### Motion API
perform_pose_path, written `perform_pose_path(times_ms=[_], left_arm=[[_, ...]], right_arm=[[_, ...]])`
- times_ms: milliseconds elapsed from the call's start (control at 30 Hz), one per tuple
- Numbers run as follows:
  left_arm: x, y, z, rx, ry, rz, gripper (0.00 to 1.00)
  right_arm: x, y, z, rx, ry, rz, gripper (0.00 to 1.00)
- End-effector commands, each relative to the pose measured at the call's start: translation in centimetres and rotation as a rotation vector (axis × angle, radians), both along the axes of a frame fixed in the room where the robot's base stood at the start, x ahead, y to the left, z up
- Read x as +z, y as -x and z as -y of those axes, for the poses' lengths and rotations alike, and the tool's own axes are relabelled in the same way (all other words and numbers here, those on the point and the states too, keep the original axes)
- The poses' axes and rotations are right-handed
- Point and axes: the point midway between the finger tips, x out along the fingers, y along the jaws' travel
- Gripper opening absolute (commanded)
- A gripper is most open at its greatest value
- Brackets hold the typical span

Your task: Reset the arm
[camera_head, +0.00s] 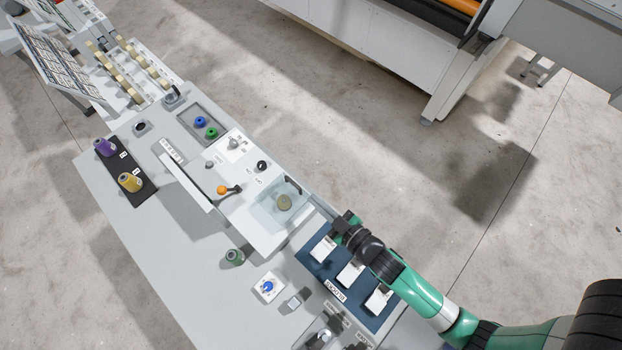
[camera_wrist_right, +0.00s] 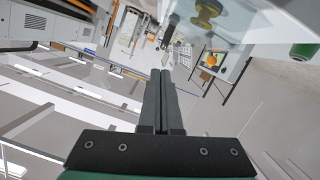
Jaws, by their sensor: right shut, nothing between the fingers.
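My right arm comes in from the lower right in the head view. Its gripper (camera_head: 345,222) is above the upper end of a dark blue mat (camera_head: 317,255), beside a clear box. In the right wrist view the two black fingers (camera_wrist_right: 161,74) are pressed together with nothing between them. The gripper points out over the scene. My left arm and gripper are not in view.
White pieces (camera_head: 350,273) lie on the mat under my right arm. A clear box (camera_head: 283,203), an orange-knobbed lever (camera_head: 223,190), a green spool (camera_head: 235,256) and a blue button (camera_head: 268,286) are nearby. Open floor (camera_head: 400,160) lies beyond the table.

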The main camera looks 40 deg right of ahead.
Motion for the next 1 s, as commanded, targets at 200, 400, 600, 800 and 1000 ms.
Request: perform_pose_path(times_ms=[200,400,600,800,1000], left_arm=[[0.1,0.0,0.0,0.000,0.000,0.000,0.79],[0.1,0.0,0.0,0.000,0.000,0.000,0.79],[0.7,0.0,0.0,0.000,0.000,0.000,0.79],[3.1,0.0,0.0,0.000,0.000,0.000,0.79],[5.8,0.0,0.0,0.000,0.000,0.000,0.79]], right_arm=[[0.5,1.2,-0.3,0.008,0.000,0.000,0.00],[0.5,1.2,-0.3,0.008,0.000,0.000,0.00],[1.1,1.1,-0.3,0.008,0.000,0.002,0.00],[9.8,-4.2,-0.6,0.011,-0.004,0.159,0.00],[26.6,-10.4,-0.9,0.014,-0.039,0.458,0.00]])
